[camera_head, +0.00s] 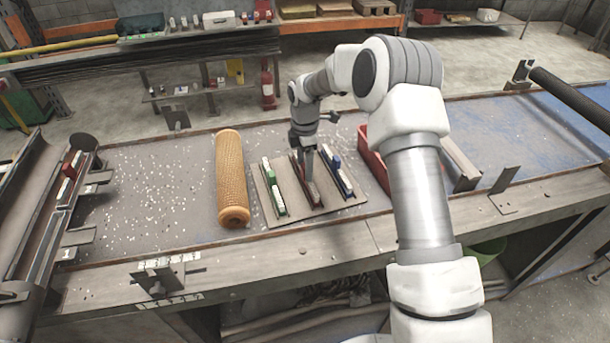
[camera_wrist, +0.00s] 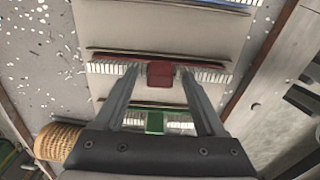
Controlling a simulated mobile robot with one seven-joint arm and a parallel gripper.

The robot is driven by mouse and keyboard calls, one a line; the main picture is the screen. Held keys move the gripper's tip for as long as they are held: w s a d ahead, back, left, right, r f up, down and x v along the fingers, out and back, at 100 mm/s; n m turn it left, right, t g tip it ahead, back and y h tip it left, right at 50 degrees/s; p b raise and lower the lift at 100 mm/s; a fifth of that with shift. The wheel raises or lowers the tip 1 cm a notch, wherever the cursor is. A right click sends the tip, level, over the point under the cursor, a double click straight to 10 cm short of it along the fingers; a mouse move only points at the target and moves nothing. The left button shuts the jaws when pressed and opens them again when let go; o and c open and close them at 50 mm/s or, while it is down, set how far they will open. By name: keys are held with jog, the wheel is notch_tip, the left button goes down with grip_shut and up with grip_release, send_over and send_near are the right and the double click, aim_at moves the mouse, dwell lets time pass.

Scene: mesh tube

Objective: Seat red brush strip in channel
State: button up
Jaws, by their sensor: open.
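The red brush strip (camera_wrist: 160,73) lies on a tan board (camera_head: 272,210), its red grip block in the middle and white bristles along its sides. It shows in the head view (camera_head: 313,195), partly hidden by my gripper. My gripper (camera_head: 308,158) is open and points down over this strip. In the wrist view the fingertips (camera_wrist: 159,76) are on either side of the red block; I cannot tell whether they touch it. A rail-like channel (camera_head: 62,212) runs along the left end of the bench, with a red block and white bristles (camera_head: 68,170) at it.
A green strip (camera_head: 272,188) lies left of the red one and a blue strip (camera_head: 342,177) right of it. An orange mesh tube (camera_head: 231,180) lies left of the board. A red bin (camera_head: 373,158) stands to the right. The speckled bench between tube and channel is clear.

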notch_tip(320, 180, down, 2)
grip_shut()
dwell(0.5)
